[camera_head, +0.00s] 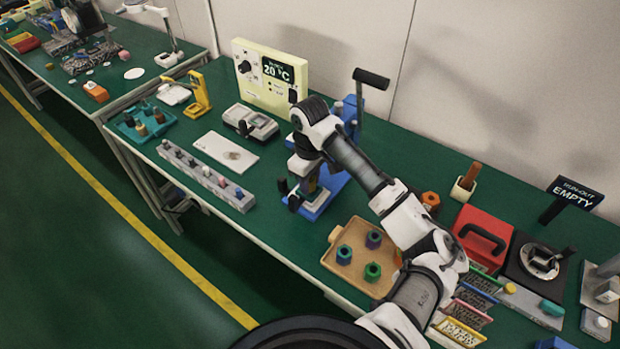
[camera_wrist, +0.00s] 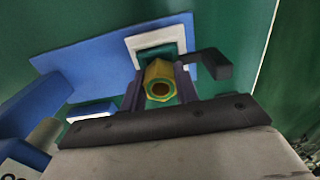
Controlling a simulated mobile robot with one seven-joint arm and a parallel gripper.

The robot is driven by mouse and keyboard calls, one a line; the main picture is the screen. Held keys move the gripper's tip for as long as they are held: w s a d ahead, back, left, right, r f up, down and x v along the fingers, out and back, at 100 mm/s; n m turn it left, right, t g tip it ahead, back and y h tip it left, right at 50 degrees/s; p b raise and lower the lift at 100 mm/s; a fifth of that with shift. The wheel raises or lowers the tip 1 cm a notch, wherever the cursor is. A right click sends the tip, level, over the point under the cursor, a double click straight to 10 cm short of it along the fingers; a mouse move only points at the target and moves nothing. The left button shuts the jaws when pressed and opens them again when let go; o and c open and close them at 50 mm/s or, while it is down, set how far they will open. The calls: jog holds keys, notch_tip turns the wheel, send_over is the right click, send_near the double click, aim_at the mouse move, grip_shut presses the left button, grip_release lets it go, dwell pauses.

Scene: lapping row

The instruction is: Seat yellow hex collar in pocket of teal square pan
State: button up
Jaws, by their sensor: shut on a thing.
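My gripper (camera_wrist: 158,90) is shut on the yellow hex collar (camera_wrist: 157,72), with one finger on each side of it. The collar's near end shows a greenish rim around a dark hole. In the wrist view, a teal square (camera_wrist: 150,51), apparently the pan, sits in a white frame on a blue plate just beyond the collar. The collar covers part of it, so its pocket is hidden and I cannot tell whether they touch. In the head view, my gripper (camera_head: 300,192) is low at the blue press, and the collar is mostly hidden.
The blue press (camera_head: 322,205) has a dark lever above my wrist. A tan tray (camera_head: 338,267) with several green and purple hex pieces lies to the right. A grey rack (camera_head: 238,200) and a white plate (camera_head: 226,151) lie left. A teal tray (camera_head: 128,131) stands farther left.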

jog(key=shift+f, duration=0.35)
jog(key=o, duration=1.2)
jog(key=shift+c, duration=0.2)
notch_tip(320, 180, up, 14)
jog(key=b, duration=0.1)
jog(key=shift+b, duration=0.3)
jog(key=shift+f, duration=0.1)
